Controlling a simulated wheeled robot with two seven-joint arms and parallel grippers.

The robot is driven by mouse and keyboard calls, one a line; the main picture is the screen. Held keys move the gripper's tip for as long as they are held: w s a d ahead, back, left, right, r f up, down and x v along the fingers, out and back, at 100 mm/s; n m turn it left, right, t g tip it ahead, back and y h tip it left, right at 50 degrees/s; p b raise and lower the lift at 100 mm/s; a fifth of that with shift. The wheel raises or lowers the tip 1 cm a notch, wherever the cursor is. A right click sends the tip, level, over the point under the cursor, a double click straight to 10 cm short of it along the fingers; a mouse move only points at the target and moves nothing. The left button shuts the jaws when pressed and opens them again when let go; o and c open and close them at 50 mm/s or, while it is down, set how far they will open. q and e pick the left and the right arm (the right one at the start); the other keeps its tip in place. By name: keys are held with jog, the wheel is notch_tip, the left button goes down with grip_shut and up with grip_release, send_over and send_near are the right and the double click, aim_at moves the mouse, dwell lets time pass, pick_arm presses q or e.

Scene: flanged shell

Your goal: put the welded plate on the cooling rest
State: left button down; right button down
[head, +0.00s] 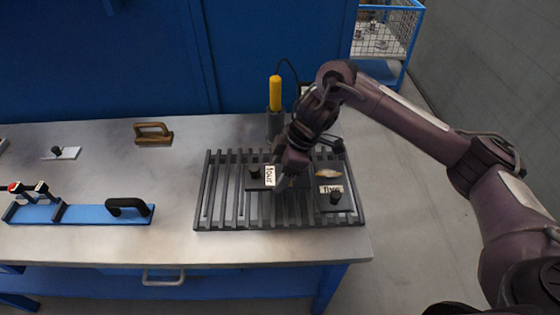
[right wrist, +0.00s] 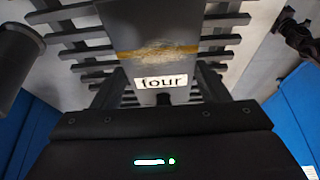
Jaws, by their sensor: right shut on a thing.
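The cooling rest (head: 212,212) is a dark slatted rack on the right part of the bench; its slats (right wrist: 88,66) also show in the right wrist view. A dark plate (head: 257,184) with a knob and white label lies over its slats. In the right wrist view this plate (right wrist: 150,20) has a golden weld band and a label reading "four". My right gripper (head: 284,183) is shut on it, with fingers at either side in the wrist view. The arm hides part of it; whether it touches the slats I cannot tell. My left gripper is not in view.
Another dark plate (head: 342,205) with a tan patch, label and knob lies at the rest's right. A yellow-handled tool (head: 275,95) stands behind the rest. A blue fixture (head: 85,214), a brown handled tool (head: 153,139) and a light plate (head: 68,154) are at left.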

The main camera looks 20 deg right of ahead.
jog(key=shift+a+f, duration=0.1)
jog(key=shift+f, duration=0.3)
jog(key=shift+w+f, duration=0.1)
jog(key=shift+f, duration=1.3)
jog(key=shift+c, duration=1.1)
grip_release()
jog(key=shift+s+f, duration=0.1)
jog(key=shift+s, duration=0.1)
jog(key=p+v, duration=0.1)
jog(key=v, duration=1.1)
jog(key=shift+p, duration=0.4)
